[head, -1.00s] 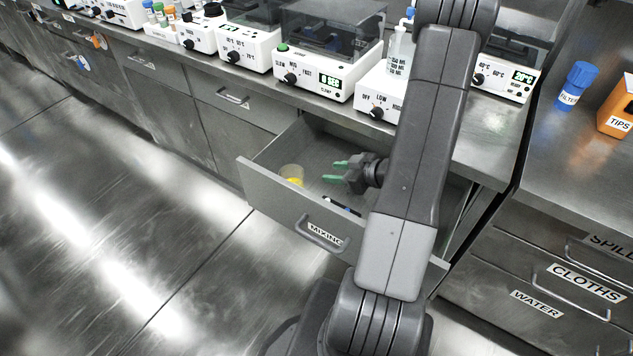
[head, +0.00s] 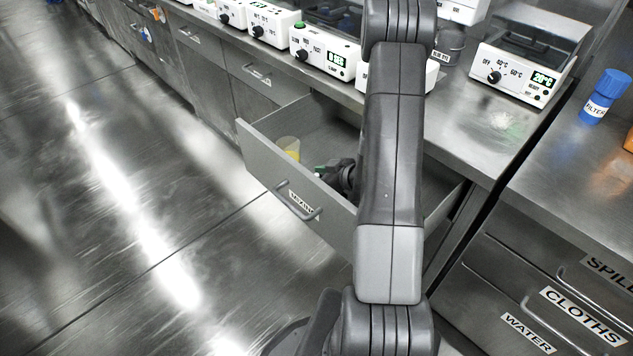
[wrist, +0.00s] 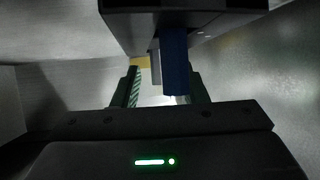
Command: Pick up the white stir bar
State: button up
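My gripper (wrist: 163,92) is low inside the open drawer marked MIXING (head: 257,155). In the head view its green fingertips (head: 320,169) show just behind the drawer front, and my arm covers much of the drawer. In the wrist view the fingers stand apart, a green striped one at left and a dark one at right. I cannot clearly make out the white stir bar. A bright pale patch shows low between the fingers, but I cannot tell what it is. A dark blue object (wrist: 174,65) partly blocks the gap.
A clear beaker with yellow in it (head: 289,149) stands in the drawer, left of my gripper. The drawer's walls are close around. White instruments (head: 322,54) line the counter behind. A closed CLOTHS drawer (head: 570,315) is at right.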

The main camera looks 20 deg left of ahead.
jog(key=shift+a, duration=0.15)
grip_shut()
